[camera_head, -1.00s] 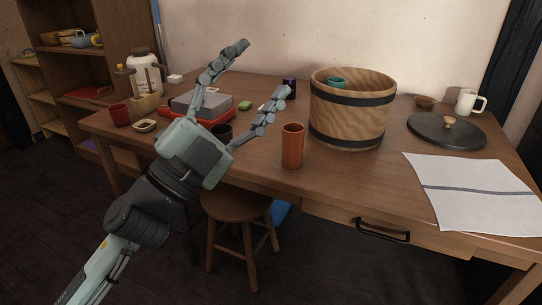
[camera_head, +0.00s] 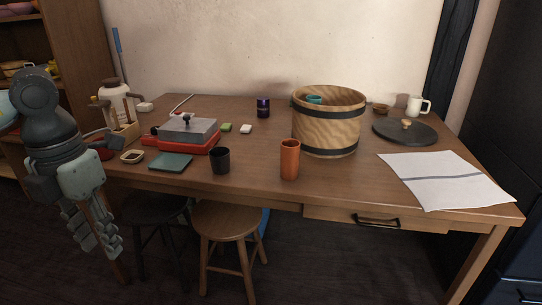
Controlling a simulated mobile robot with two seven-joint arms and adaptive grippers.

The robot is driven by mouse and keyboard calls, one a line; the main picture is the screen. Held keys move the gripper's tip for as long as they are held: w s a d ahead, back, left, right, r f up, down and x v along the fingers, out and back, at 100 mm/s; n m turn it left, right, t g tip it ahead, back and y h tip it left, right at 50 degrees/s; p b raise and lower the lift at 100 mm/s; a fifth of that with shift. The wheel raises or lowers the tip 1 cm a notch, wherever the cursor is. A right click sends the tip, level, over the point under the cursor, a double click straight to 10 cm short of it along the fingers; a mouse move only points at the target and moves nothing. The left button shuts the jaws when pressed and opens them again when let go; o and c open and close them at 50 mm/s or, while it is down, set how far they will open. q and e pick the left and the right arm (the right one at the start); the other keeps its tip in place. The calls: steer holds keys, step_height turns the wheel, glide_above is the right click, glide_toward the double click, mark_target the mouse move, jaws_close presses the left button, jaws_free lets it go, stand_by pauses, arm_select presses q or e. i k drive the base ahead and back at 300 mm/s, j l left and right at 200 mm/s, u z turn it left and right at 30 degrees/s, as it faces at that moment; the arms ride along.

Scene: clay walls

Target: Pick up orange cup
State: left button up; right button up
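The orange cup (camera_head: 290,160) is a tall, plain cylinder standing upright near the front edge of the wooden table, just in front of the wooden bucket. My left gripper (camera_head: 96,238) hangs at the left of the view, pointing down in front of the table's left end. It is well apart from the cup, and nothing shows between its fingers. The fingers are spread apart. My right gripper is not in view.
A black cup (camera_head: 220,160) stands left of the orange cup. The wooden bucket (camera_head: 328,120) with dark bands stands close behind it. A white cloth (camera_head: 440,182) lies at right, near a dark lid (camera_head: 404,133). A red-and-grey stove (camera_head: 187,134) is at left. Stools (camera_head: 226,219) stand in front.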

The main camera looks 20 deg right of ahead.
mark_target(290, 160)
steer(key=i+j, duration=0.4)
steer(key=i, duration=0.2)
steer(key=i+j+z, duration=0.1)
steer(key=i+j, duration=0.25)
steer(key=i, duration=0.25)
steer(key=i+j+z, duration=0.15)
steer(key=z, duration=1.45)
steer(key=i+l+z, duration=0.1)
steer(key=l+z, duration=0.2)
steer(key=z, duration=0.15)
